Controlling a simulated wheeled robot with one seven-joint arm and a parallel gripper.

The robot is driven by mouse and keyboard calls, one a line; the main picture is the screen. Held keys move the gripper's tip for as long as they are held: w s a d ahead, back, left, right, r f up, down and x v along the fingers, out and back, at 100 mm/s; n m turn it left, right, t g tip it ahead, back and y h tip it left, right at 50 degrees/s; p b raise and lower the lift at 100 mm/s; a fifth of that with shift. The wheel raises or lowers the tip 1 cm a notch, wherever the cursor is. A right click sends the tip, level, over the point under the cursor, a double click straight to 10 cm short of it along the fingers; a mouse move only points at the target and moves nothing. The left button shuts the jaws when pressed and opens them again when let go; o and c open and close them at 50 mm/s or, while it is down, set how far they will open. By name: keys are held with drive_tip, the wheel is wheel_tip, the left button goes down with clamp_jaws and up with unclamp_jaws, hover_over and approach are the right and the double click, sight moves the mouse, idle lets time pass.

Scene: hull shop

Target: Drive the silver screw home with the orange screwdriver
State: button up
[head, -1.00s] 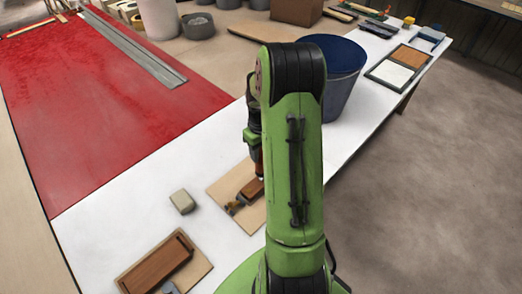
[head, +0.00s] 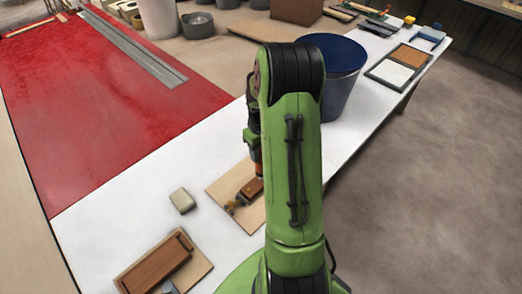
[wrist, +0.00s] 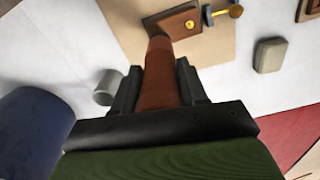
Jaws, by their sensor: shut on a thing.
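The orange screwdriver (wrist: 163,75), a reddish-orange handle, is between the two dark jaws of my gripper (wrist: 158,88), which is shut on it. Its far end reaches a brown block (wrist: 176,22) on a pale wooden board. In the head view the screwdriver (head: 259,171) stands roughly upright over the block (head: 250,189), below my gripper (head: 253,146). I cannot tell whether its tip touches. The silver screw cannot be made out; the screwdriver and jaws cover that spot. A brass-coloured clamp-like piece (wrist: 226,12) sits at the block's side.
The board (head: 244,219) lies on a white table (head: 110,215). A small beige block (head: 182,201) lies left of it, and a brown wooden piece (head: 157,262) on another board is nearer. A blue bucket (head: 333,75) stands behind my arm. The table between these is clear.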

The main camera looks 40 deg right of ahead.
drive_tip(key=shift+f+b, duration=0.7)
drive_tip(key=shift+f, duration=0.05)
idle(2.2)
drive_tip(key=shift+r, duration=0.1)
wheel_tip(320, 180, up, 7)
drive_tip(key=p, duration=0.5)
drive_tip(key=shift+p, duration=0.3)
